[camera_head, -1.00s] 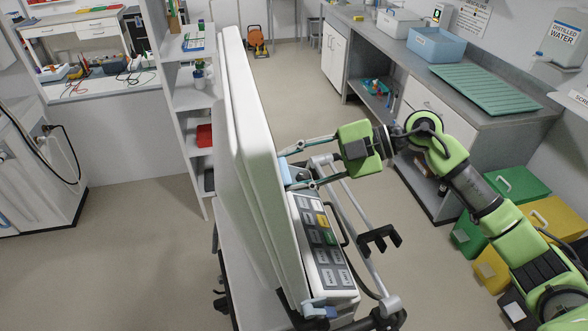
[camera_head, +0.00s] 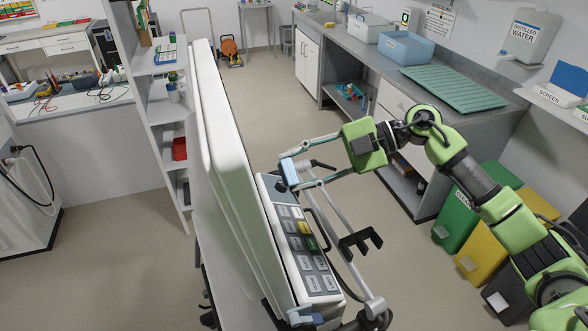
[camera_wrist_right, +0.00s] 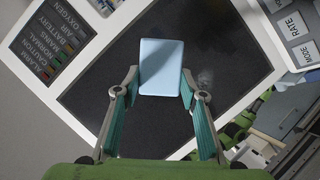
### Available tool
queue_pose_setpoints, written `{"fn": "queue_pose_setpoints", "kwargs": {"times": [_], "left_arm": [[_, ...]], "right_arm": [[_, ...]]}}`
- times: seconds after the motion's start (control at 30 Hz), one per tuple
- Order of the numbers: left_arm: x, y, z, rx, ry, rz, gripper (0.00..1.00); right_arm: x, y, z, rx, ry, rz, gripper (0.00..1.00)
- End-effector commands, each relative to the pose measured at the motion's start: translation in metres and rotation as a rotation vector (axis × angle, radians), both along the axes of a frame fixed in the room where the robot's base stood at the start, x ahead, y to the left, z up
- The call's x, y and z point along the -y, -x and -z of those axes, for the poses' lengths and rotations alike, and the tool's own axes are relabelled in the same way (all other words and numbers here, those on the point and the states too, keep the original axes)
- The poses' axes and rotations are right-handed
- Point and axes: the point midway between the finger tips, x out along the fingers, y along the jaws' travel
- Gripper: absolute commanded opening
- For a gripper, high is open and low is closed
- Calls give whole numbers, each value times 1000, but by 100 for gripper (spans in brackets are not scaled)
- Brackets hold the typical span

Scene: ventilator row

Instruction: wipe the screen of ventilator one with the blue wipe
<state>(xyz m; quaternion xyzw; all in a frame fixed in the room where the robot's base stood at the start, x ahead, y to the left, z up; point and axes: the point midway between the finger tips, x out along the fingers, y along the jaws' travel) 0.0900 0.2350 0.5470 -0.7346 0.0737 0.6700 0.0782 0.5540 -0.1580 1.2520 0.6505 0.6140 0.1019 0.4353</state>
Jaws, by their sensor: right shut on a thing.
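The ventilator (camera_head: 240,190) shows nearly edge-on in the head view, a tall white housing whose screen face is turned right and hidden there. In the right wrist view its dark screen (camera_wrist_right: 100,85) fills the middle, inside a white frame. A pale grey smudge (camera_wrist_right: 205,77) shows on the screen, right of the wipe. My right gripper (camera_head: 291,172) is shut on the blue wipe (camera_wrist_right: 161,68), a flat light-blue pad at its fingertips. My left gripper is not in view.
A button panel (camera_head: 303,245) juts out below my right gripper, with a grey rail and a black hook (camera_head: 360,241) beside it. A counter (camera_head: 500,115) with a green mat stands at the right, above green and yellow bins. Open floor lies between.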

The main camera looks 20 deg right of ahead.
Motion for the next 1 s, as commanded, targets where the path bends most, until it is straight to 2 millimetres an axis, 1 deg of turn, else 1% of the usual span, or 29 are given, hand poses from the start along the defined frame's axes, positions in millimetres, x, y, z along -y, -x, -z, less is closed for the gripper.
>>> {"fn": "queue_pose_setpoints", "kwargs": {"times": [0.23,0.5,0.57,1.0], "left_arm": [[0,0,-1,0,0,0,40],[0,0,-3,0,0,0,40],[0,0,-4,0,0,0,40],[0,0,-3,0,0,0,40]], "right_arm": [[4,0,-1,-1,0,1,21],[26,-1,-4,-1,2,1,21],[29,-1,-4,0,1,1,21],[29,-1,-4,0,0,0,21]]}}
